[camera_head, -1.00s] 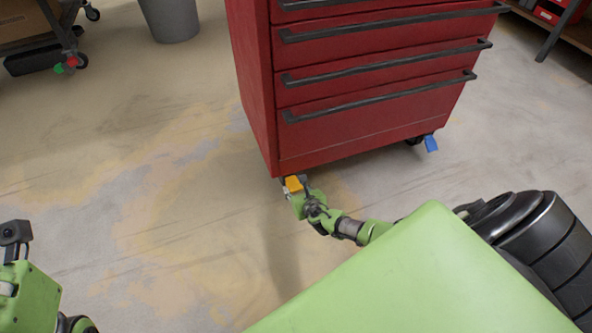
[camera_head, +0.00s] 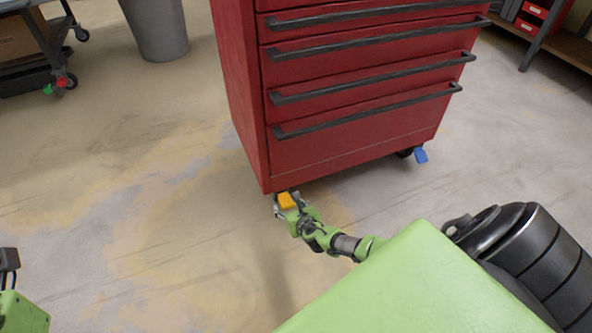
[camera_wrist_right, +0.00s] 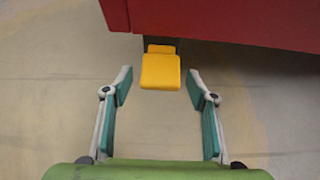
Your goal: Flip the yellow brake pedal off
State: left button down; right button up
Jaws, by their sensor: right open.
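The yellow brake pedal (camera_head: 287,200) sticks out from the caster under the near left corner of the red tool cabinet (camera_head: 350,150). It also shows in the right wrist view (camera_wrist_right: 160,71), just under the cabinet's bottom edge. My right gripper (camera_head: 289,207) is at the pedal. In the right wrist view my right gripper (camera_wrist_right: 160,84) is open, with one finger on each side of the pedal and a gap on both sides. The pedal lies between and slightly beyond the fingertips. My left gripper (camera_head: 9,262) is partly cut off at the left edge, and its fingers cannot be made out.
A blue pedal (camera_head: 421,156) is at the cabinet's right caster. A grey bin (camera_head: 156,28) and a cart (camera_head: 40,55) stand at the back left. A shelf (camera_head: 540,35) is at the back right. The floor left of the cabinet is clear.

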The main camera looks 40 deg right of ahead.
jog(key=v, duration=1.1)
jog(key=shift+s+r, duration=0.1)
